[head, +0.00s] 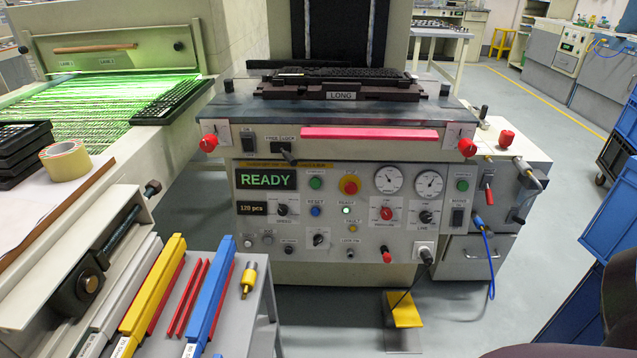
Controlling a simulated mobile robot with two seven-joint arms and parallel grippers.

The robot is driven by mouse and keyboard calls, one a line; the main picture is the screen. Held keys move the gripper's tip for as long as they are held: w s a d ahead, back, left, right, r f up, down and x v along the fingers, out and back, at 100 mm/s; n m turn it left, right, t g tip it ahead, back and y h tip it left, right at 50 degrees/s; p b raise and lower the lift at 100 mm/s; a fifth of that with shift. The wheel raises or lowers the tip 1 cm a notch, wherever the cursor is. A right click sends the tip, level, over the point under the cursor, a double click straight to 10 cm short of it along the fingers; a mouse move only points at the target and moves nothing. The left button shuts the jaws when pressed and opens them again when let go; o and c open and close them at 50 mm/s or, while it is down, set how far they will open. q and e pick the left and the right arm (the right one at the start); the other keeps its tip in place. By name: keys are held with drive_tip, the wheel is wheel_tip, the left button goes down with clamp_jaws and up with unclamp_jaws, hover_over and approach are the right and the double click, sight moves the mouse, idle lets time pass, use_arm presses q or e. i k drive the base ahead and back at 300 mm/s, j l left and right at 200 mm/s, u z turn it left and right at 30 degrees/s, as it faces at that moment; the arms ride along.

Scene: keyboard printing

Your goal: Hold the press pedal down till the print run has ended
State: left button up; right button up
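The press pedal (403,310) is a yellow plate low on the floor in front of the press. A dark thin rod or cable runs from it up to the press front, and nothing is seen resting on it. The press (350,268) has a panel whose display (267,179) reads READY in green. A smaller display (253,208) reads 120 pcs. A dark keyboard (345,74) sits in the fixture marked LONG (341,95). Neither of my grippers is in view.
A grey rack (262,290) with yellow, blue and red bars stands left of the pedal. Red knobs (208,143) and a red bar (368,133) stick out from the press. Blue crates (590,265) stand at right. Floor around the pedal looks clear.

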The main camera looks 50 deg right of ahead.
sight(405, 316)
drive_tip(key=z, duration=1.85)
